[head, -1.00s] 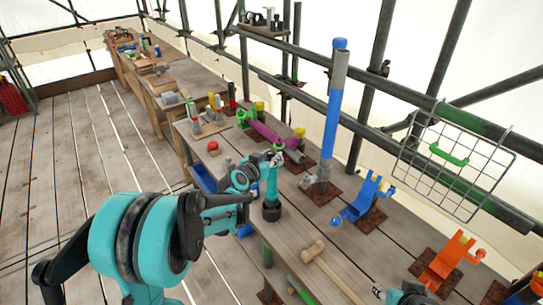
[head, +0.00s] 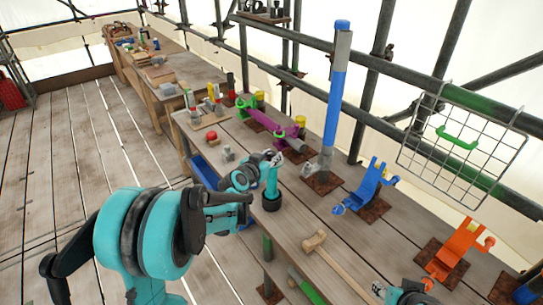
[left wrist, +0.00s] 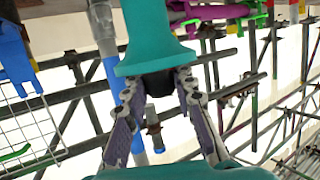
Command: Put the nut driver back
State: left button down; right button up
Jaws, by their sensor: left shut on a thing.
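The nut driver (head: 271,183) appears as a teal body with a black lower end, upright at the near edge of the bench. My left gripper (head: 272,158) is shut on its upper end. In the left wrist view the teal flared body (left wrist: 150,30) meets a black neck (left wrist: 157,83) between the two fingertips (left wrist: 156,88). I cannot tell whether its lower end touches the bench. My right gripper (head: 385,290) shows only partly at the bottom of the head view, and its jaws are too small to read.
A tall blue post (head: 335,105) stands behind the nut driver. A blue bracket (head: 368,188), an orange bracket (head: 457,250) and a purple tube (head: 268,122) are around it on the bench. A mallet (head: 318,242) lies in front.

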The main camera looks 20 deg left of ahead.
pick_arm(q)
jog(key=shift+f, duration=0.3)
jog(key=c, duration=0.6)
grip_release()
jog(key=shift+o, duration=0.2)
jog(key=shift+f+b, duration=0.25)
jog(key=shift+b, duration=0.15)
jog(key=shift+f+b, duration=0.35)
jog(key=p+v, duration=0.2)
jog(key=v, duration=0.7)
dwell(0.9)
